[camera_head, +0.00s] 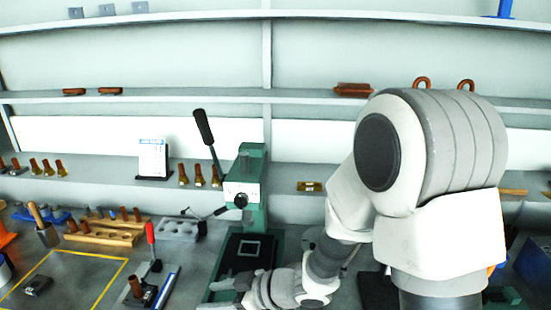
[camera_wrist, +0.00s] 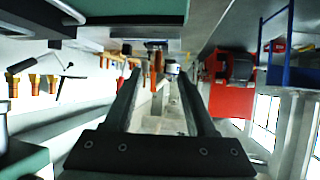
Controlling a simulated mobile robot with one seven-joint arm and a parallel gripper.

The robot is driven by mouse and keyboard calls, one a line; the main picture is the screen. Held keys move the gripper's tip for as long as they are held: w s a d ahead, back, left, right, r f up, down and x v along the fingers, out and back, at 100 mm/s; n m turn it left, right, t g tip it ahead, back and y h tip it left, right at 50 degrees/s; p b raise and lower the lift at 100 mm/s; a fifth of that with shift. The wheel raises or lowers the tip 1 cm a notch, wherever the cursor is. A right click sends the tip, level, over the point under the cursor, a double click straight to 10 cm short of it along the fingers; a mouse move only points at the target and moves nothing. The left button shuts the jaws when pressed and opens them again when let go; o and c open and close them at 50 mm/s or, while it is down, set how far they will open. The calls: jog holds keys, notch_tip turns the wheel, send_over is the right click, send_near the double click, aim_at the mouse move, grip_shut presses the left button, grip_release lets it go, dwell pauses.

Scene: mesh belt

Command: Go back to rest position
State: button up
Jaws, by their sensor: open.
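My arm (camera_head: 430,180) fills the right half of the head view and bends down to the left. My gripper (camera_head: 222,294) is low at the bottom centre of the head view, in front of the green press (camera_head: 250,190). In the wrist view my gripper (camera_wrist: 160,85) shows two dark fingers spread apart, with nothing between them. The press base with its dark plate (camera_head: 248,250) lies just behind the gripper in the head view. Whether the fingers touch the base cannot be told.
A wooden block rack (camera_head: 105,232), a yellow-outlined area (camera_head: 100,258) and a red-handled clamp (camera_head: 151,245) lie to the left. Shelves (camera_head: 200,97) with small parts run along the back wall. The wrist view shows a red machine (camera_wrist: 230,85) and a blue frame (camera_wrist: 288,75).

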jog(key=w+d+r+m+t+h, duration=0.35)
jog(key=d+r+h, duration=0.2)
jog(key=d, duration=0.45)
jog(key=w+d+r+m+t+h, duration=0.35)
jog(key=d+r, duration=0.25)
jog(key=d, duration=0.4)
jog(key=s+d+r+m+g+h, duration=0.2)
jog(key=s+d+r+m+h, duration=0.2)
jog(key=s+d, duration=0.3)
jog(key=s+m+g+y, duration=0.1)
jog(key=s+m+g, duration=0.1)
jog(key=s, duration=1.1)
jog(key=shift+s+r+m+g, duration=0.4)
jog(key=shift+r+m, duration=0.05)
jog(key=shift+m, duration=0.45)
